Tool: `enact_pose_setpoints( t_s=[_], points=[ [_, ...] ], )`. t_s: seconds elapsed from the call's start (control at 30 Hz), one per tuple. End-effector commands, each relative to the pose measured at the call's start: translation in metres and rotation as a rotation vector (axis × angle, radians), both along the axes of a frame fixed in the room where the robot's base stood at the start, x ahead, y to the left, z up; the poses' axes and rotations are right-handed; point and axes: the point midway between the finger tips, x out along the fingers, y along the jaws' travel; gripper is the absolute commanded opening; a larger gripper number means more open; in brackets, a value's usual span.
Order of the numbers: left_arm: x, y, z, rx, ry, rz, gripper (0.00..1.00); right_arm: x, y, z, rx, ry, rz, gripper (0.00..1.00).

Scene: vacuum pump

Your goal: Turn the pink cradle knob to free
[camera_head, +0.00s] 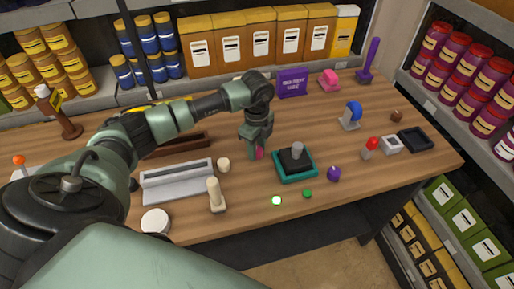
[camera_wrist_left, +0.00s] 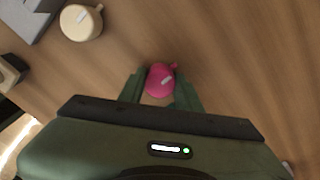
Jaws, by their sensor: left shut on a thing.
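The pink cradle knob (camera_head: 259,154) stands on the wooden table, mostly hidden behind my left gripper in the head view. In the left wrist view the pink knob (camera_wrist_left: 161,78) has a rounded body, a white mark on top and a small pointed tab toward the upper right. My left gripper (camera_head: 256,151) points down at the table, with its fingers on both sides of the knob. In the wrist view the left gripper (camera_wrist_left: 161,90) is shut on the knob. My right gripper is not in view.
A cream knob (camera_head: 223,165) stands left of the gripper, beside a grey tray (camera_head: 178,182). A teal-based block (camera_head: 296,176) with a grey peg stands close on the right. A cream upright handle (camera_head: 214,196) is nearer the front edge. A purple sign (camera_head: 292,83) stands behind.

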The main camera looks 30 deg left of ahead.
Motion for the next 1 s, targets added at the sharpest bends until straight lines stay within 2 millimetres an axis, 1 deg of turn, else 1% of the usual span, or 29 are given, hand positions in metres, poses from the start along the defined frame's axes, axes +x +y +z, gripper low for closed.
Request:
enact_pose_setpoints(
  t_s=[0.03,0.17,0.2,0.23,0.27,0.53,0.63,0.77,0.9,1.0],
  points=[
    [0.001,0.003,0.001,0.006,-0.004,0.006,0.00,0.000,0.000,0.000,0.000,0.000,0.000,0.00],
    [0.001,0.003,0.001,0.006,-0.004,0.006,0.00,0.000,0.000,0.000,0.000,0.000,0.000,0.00],
    [0.001,0.003,0.001,0.005,-0.003,0.005,0.45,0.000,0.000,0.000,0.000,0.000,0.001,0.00],
    [0.001,0.003,0.001,0.005,-0.003,0.005,0.53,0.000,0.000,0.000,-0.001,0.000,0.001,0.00],
    [0.001,0.003,0.001,0.005,-0.003,0.004,0.55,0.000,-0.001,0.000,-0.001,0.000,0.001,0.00],
    [0.000,0.001,0.001,0.002,-0.001,0.001,0.55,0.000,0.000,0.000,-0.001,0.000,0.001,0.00],
    [0.001,0.001,0.005,0.002,-0.003,0.001,0.55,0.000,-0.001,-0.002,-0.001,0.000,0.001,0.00],
    [0.002,0.002,0.022,0.002,-0.005,0.000,0.55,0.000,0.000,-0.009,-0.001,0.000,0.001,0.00],
    [0.002,0.002,0.047,0.002,-0.006,0.002,0.55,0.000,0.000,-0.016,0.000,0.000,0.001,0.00],
    [0.002,0.003,0.062,0.002,-0.005,0.002,0.55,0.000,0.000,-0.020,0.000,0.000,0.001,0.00]
  ],
)
